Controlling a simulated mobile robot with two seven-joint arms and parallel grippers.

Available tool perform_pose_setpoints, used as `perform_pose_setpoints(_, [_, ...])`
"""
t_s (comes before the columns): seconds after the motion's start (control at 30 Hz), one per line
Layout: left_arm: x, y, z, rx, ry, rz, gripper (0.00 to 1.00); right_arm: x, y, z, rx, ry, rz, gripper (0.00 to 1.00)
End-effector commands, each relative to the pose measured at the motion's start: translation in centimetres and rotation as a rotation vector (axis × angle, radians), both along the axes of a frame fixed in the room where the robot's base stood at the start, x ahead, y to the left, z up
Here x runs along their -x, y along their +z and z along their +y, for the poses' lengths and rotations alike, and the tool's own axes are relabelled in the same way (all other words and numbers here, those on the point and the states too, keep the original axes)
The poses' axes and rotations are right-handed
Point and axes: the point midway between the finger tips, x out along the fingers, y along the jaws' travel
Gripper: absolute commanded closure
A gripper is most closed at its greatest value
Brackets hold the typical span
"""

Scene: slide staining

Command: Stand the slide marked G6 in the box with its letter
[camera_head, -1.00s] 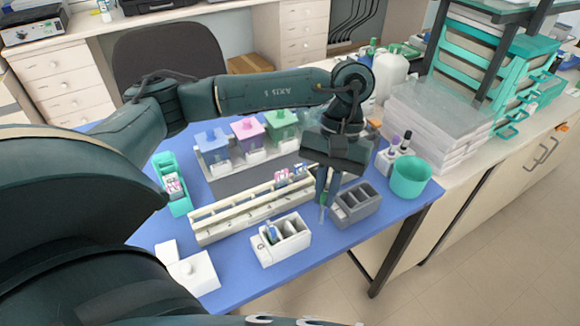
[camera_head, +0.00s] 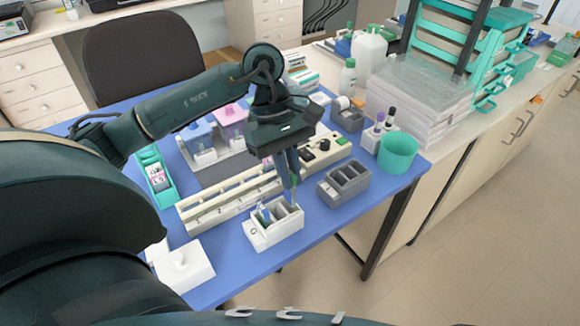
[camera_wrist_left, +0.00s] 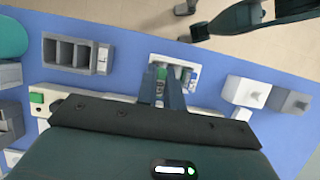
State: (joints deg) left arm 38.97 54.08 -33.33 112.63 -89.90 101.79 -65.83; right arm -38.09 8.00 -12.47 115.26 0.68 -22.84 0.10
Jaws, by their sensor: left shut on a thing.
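My left gripper (camera_head: 289,186) points down, shut on a slide with a green end (camera_head: 293,192). In the left wrist view the fingers (camera_wrist_left: 160,92) hold this slide (camera_wrist_left: 161,74); its marking is not readable. The slide is over the rear right part of a white box (camera_head: 277,237) with a G on its front. I cannot tell whether its lower end is inside a compartment. A blue-marked slide (camera_head: 264,213) stands in the box's left part. The white box also shows in the left wrist view (camera_wrist_left: 196,75), partly hidden by the fingers.
A grey divided box (camera_head: 329,192) stands right of the white box. A long cream rack (camera_head: 190,218) lies behind it. A white lidded block (camera_head: 185,275) stands front left, a teal slide holder (camera_head: 147,158) back left, a teal cup (camera_head: 398,153) at right.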

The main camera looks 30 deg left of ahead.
Motion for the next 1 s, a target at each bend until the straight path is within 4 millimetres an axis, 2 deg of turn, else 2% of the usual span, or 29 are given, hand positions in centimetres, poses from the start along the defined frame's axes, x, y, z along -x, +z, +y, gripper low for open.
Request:
perform_pose_setpoints(0.6, [0.0, -4.6, 0.0, 0.001, -0.001, -0.002, 1.00, -0.2, -1.2, 1.2, -0.016, 0.041, -0.043, 0.64])
perform_pose_setpoints(1.0, [0.0, -5.4, 0.0, 0.002, -0.001, -0.001, 1.00, -0.7, -0.5, 1.6, -0.024, 0.053, -0.080, 0.64])
